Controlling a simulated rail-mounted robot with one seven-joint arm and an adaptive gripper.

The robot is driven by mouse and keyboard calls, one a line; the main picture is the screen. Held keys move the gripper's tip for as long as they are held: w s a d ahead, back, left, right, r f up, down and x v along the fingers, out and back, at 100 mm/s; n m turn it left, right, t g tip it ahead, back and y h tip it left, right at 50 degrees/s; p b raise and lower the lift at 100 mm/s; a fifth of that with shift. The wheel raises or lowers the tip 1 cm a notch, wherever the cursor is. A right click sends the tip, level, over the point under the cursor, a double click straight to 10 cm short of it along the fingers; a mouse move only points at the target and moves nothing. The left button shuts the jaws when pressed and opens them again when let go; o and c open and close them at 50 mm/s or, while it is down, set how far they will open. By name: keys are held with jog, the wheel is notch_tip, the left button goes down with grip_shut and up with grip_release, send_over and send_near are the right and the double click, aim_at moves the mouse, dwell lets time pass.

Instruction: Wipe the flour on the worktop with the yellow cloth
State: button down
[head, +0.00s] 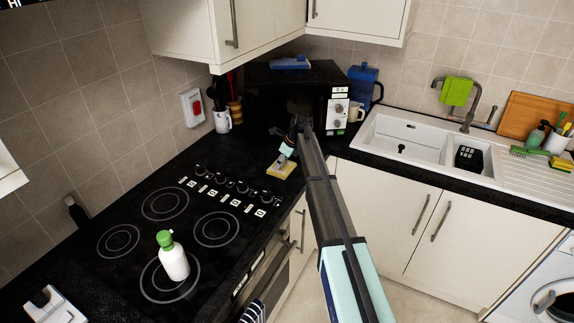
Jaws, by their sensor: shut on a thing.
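The yellow cloth (280,167) is a small yellow block-like shape on or just above the black worktop (247,152), between the hob and the microwave. My gripper (287,153) is shut on it from above, and my arm reaches in from the lower right. Whether the cloth touches the worktop I cannot tell. I cannot make out any flour on the dark worktop; the part under the cloth and behind my arm is hidden.
A black microwave (270,95) stands behind my gripper, with a white mug (222,121) to its left. The black hob (150,240) bears a white bottle with a green cap (172,257). The white sink (397,137) lies right. Wall cupboards (220,35) hang above.

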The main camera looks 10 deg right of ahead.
jog(key=shift+r+p, duration=1.2)
jog(key=shift+r, duration=1.25)
